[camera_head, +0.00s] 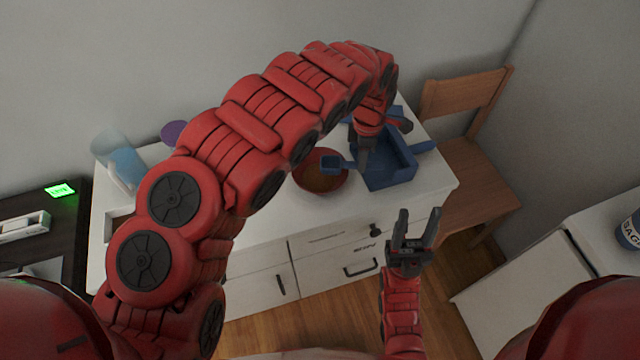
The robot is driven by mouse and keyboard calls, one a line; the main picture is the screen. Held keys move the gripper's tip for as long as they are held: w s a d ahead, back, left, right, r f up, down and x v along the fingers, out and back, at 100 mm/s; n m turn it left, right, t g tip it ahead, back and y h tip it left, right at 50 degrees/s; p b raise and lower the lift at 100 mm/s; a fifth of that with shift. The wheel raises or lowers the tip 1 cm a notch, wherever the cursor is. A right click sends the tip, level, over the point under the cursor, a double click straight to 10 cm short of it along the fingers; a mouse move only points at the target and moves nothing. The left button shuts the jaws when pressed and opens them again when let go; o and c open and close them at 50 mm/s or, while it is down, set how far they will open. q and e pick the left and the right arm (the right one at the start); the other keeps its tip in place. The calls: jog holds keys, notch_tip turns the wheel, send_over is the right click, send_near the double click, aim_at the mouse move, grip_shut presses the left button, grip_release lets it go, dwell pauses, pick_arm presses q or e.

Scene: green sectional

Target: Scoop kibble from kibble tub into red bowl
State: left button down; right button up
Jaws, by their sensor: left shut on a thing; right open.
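The red bowl (320,189) stands on the white cabinet top, with brownish contents visible inside it. The blue kibble tub (393,175) stands just right of the bowl; its inside is largely hidden by my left arm and gripper. My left gripper (363,160) is shut on the handle of a small blue scoop (330,163). The scoop's head is over the bowl's far right part; I cannot tell whether it holds kibble. My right gripper (414,230) is open and empty, in front of the cabinet.
The white cabinet (440,187) has drawers with dark handles. A blue-and-clear container (125,163) and a purple object (173,131) stand at its left. A wooden chair (470,100) is at the right. A white surface with a blue can (630,231) is at the far right.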

dwell(0.4)
pick_arm(q)
notch_tip(320, 180, up, 4)
jog(key=p, duration=0.4)
jog(key=shift+r, duration=0.1)
dwell(0.9)
